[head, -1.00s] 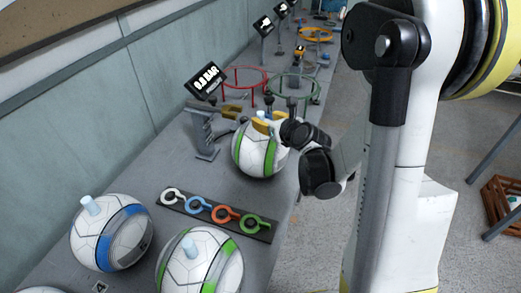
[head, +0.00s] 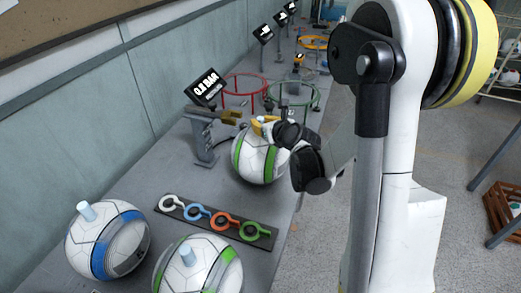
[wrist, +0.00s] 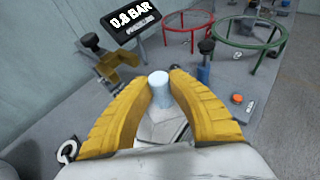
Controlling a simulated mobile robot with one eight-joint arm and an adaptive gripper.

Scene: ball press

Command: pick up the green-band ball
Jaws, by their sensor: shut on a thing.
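A white ball with green bands (head: 248,160) is at the right edge of the bench, under my gripper (head: 262,124). In the wrist view, my yellow fingers (wrist: 161,84) close around the pale blue peg on the ball's top (wrist: 159,94). Part of the ball's white panels (wrist: 165,128) shows between the fingers; the rest is hidden. I cannot tell if the ball touches the bench. A second ball with green bands (head: 199,268) sits at the front of the bench, with its own pale blue peg.
A blue-band ball (head: 107,243) sits front left. A dark strip with coloured rings (head: 218,219) lies between the balls. Behind my gripper stand a 0.8 BAR display (head: 206,88) on a grey stand, a red ring stand (head: 243,76) and a green ring stand (head: 293,85).

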